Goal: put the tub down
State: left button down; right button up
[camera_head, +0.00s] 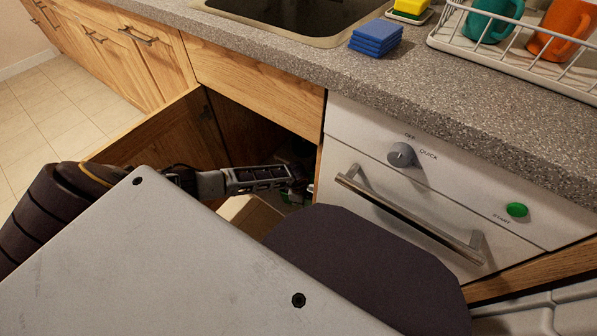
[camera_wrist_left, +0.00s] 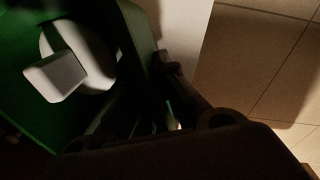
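A green surface with a white rounded shape on it, which looks like the tub (camera_wrist_left: 25,95), fills the left of the left wrist view, very close to the fingers. In the head view only small bits of green show beside my left gripper (camera_head: 298,186), which reaches into the open cabinet under the sink. In the left wrist view the dark fingers (camera_wrist_left: 165,105) lie against or just beside the green surface. Shadow hides whether they are closed on it, and what is under it. My right gripper is not in view.
The open cabinet door (camera_head: 165,137) stands left of my arm. A pale tan box-like thing (camera_head: 250,215) is low in front of the cabinet opening, partly hidden by my body. The dishwasher front with its handle (camera_head: 405,215) is close on the right, and the counter edge (camera_head: 400,95) is above.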

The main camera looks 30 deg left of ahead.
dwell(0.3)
pick_arm(q)
jog(key=shift+f+b, duration=1.15)
jog(key=shift+f, duration=0.55)
jog(key=shift+f, duration=0.1)
jog(key=c, duration=1.6)
grip_release()
jog(key=shift+c, duration=0.2)
